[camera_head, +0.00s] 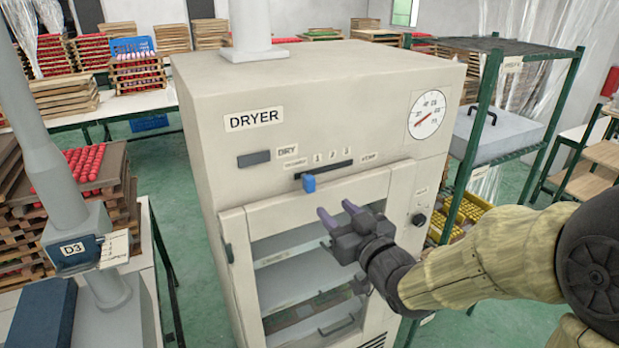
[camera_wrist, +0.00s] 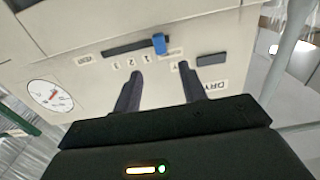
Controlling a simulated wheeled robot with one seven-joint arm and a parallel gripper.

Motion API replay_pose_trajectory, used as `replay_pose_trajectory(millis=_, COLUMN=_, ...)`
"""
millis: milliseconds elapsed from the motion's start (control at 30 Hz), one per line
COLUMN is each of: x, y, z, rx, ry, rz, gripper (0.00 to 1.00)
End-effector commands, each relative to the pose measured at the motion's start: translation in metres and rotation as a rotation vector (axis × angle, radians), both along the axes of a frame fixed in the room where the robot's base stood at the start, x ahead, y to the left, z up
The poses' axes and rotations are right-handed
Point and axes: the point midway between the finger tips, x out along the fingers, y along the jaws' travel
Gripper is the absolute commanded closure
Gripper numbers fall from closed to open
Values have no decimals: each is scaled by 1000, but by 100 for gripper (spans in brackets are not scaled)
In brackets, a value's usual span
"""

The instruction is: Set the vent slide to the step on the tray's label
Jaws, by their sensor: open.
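The vent slide is a blue knob (camera_head: 309,183) on a dark slot (camera_head: 335,166) in the front of the cream dryer (camera_head: 205,150). It sits toward the slot's left end, around the small left label and the 1; its exact step I cannot tell. Marks 1, 2, 3 run rightward. In the wrist view, upside down, the blue knob (camera_wrist: 159,43) lies just beyond and between my fingertips. My gripper (camera_head: 333,209) is open and empty, in front of the dryer, below and right of the knob, apart from it. No tray label is readable; the dryer's shelves show small unreadable tags.
A dial gauge (camera_head: 426,114) and a black knob (camera_head: 418,219) are on the dryer's right side. A green rack (camera_head: 468,150) with a grey case (camera_head: 495,132) stands right. Stacked trays (camera_head: 75,185) and a D3 device (camera_head: 72,250) stand left. The dryer's windowed door is below the slot.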

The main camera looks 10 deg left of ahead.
Motion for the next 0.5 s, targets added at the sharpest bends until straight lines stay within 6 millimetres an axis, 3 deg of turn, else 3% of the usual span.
replay_pose_trajectory(millis=500, x=58, y=48, z=2, rx=1, ry=3, rz=1, gripper=58)
